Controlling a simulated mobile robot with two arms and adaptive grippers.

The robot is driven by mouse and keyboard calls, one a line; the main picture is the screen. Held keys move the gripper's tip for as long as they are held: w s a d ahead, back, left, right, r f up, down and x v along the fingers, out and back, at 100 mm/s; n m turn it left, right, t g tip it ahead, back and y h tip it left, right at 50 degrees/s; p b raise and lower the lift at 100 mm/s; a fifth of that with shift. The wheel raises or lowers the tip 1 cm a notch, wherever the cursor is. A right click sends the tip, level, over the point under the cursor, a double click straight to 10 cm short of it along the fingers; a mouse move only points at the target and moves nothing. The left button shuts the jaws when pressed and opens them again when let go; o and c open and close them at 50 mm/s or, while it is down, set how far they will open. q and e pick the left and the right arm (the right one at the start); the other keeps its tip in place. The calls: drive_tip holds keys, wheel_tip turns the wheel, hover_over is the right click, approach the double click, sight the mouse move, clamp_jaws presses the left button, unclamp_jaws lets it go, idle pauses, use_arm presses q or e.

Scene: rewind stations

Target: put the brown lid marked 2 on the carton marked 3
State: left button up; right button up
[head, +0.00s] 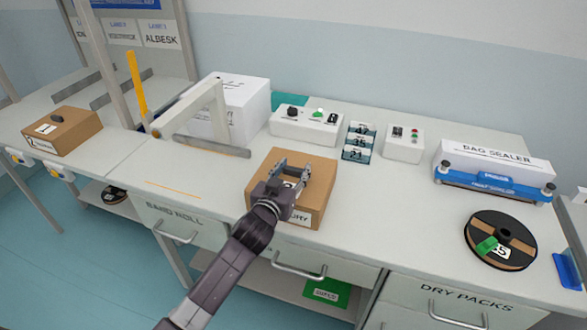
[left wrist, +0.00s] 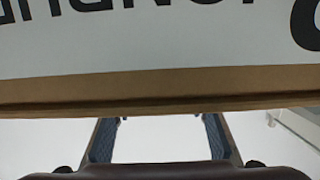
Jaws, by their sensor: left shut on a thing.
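A brown carton (head: 318,205) stands near the front edge of the bench, in the middle of the head view. Its front label is partly covered by my left arm, so I cannot read its number. My left gripper (head: 291,170) is over this top, shut on the lid. In the left wrist view the fingertips are hidden behind a brown edge (left wrist: 160,100) below a white label with upside-down letters. I cannot tell whether the lid rests on the carton. My right gripper is out of view.
Another brown carton (head: 75,135), with a dark knob and a label 1, stands on the left bench. A grey swing arm (head: 212,147), a white box (head: 240,92), control boxes, a bag sealer (head: 495,170) and a black reel (head: 500,240) surround the middle.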

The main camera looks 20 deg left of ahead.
use_arm(q)
drive_tip(key=shift+f, duration=0.15)
drive_tip(key=o, duration=1.2)
drive_tip(key=shift+s, duration=0.1)
drive_tip(key=s, duration=0.4)
drive_tip(key=s+r, duration=0.1)
drive_tip(key=s, duration=0.6)
drive_tip(key=shift+s+a+r, duration=0.2)
drive_tip(key=shift+s+r, duration=0.15)
drive_tip(key=shift+r, duration=0.05)
